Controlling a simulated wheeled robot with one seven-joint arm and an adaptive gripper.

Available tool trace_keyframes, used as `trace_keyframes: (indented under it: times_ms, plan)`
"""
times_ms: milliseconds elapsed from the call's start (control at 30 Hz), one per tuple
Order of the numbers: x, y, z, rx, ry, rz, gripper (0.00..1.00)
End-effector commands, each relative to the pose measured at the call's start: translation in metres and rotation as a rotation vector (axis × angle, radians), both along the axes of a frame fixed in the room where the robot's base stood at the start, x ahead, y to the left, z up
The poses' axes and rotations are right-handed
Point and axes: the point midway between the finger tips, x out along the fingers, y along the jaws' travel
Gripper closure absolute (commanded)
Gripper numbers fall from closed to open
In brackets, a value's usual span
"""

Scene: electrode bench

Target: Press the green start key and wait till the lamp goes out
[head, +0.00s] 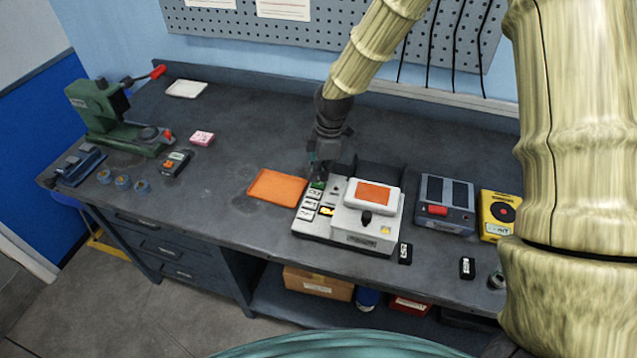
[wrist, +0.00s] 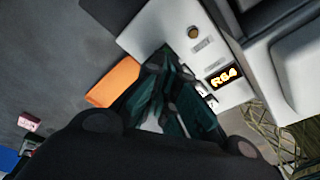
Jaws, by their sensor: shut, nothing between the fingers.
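The white machine (head: 362,230) stands on the bench, with a column of keys on its left side. The green start key (head: 318,184) is at the top of that column in the head view, right below my gripper (head: 319,168). My gripper is shut and empty, pointing down at the key; I cannot tell whether it touches. In the wrist view the fingers (wrist: 172,115) cover the green key. A lit display (wrist: 224,77) reads what looks like R64. A small round amber-brown spot (wrist: 193,32) on the machine may be the lamp; I cannot tell whether it is lit.
An orange tray (head: 277,188) lies left of the machine. A grey box with a red switch (head: 445,204) and a yellow box (head: 500,214) stand to its right. A green press (head: 105,115) is at the far left.

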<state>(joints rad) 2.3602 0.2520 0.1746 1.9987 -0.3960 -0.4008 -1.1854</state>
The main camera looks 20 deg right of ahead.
Motion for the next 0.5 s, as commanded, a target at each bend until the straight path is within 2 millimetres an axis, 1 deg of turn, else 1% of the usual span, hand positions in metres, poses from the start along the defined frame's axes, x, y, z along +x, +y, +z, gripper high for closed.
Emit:
trace_keyframes:
  times_ms: [500]
  plan:
    - [-0.0001,0.0001,-0.0064,0.0,0.0,0.0,1.0]
